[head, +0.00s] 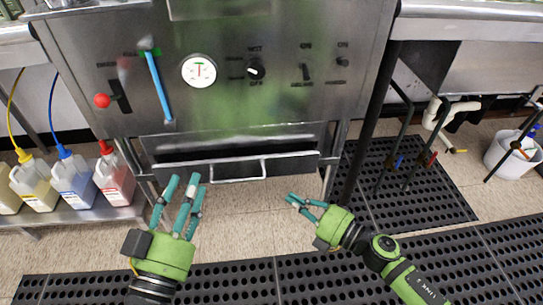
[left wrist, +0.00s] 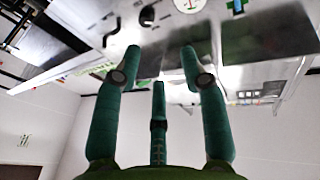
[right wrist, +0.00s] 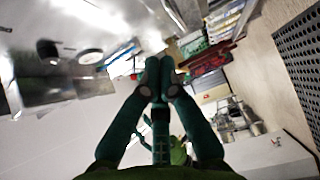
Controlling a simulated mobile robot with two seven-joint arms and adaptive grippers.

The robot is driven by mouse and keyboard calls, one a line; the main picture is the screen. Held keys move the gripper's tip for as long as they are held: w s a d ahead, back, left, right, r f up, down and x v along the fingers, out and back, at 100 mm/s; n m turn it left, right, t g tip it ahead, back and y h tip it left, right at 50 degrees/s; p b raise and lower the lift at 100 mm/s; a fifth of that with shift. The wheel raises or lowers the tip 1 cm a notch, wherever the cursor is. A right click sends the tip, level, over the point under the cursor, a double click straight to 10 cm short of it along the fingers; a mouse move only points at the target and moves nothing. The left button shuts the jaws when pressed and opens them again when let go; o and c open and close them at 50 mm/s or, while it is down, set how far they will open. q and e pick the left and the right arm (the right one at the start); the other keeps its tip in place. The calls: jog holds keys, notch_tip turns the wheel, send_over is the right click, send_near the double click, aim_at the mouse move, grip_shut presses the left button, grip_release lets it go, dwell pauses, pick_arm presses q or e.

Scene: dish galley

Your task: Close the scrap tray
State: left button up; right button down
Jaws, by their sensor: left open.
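The scrap tray (head: 200,173) is a dark metal drawer low under the dishwashing machine in the head view. It stands pulled out, with a dark opening showing behind its front. Its pale bar handle (head: 238,179) runs across the front. My left gripper (head: 184,182) is open and empty, fingers pointing up towards the left part of the tray front. In the left wrist view its fingers (left wrist: 160,65) are spread with nothing between them. My right gripper (head: 292,199) is below and right of the handle, its fingers drawn together. In the right wrist view the fingertips (right wrist: 159,70) meet, empty.
The steel machine front (head: 220,100) carries a gauge, a red knob and a blue lever (head: 158,85). Several chemical jugs (head: 72,180) stand on a low shelf at left. Black perforated mats (head: 400,185) cover parts of the floor. A white bucket (head: 510,153) stands at far right.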

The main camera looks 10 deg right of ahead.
pick_arm(q)
jog(key=s+d+r+m+t+h+b, duration=0.1)
jog(key=s+r+t+h, duration=0.4)
jog(key=r, duration=0.5)
jog(key=s+m+h+b, duration=0.1)
jog(key=s, duration=0.1)
jog(key=shift+s+m+t, duration=0.3)
jog(key=shift+s+m, duration=0.05)
jog(key=shift+m, duration=0.05)
pick_arm(e)
send_near(247, 162)
jog(key=x, duration=0.5)
jog(key=shift+a, duration=0.1)
pick_arm(q)
jog(key=shift+d, duration=0.1)
pick_arm(e)
jog(key=shift+w, duration=0.15)
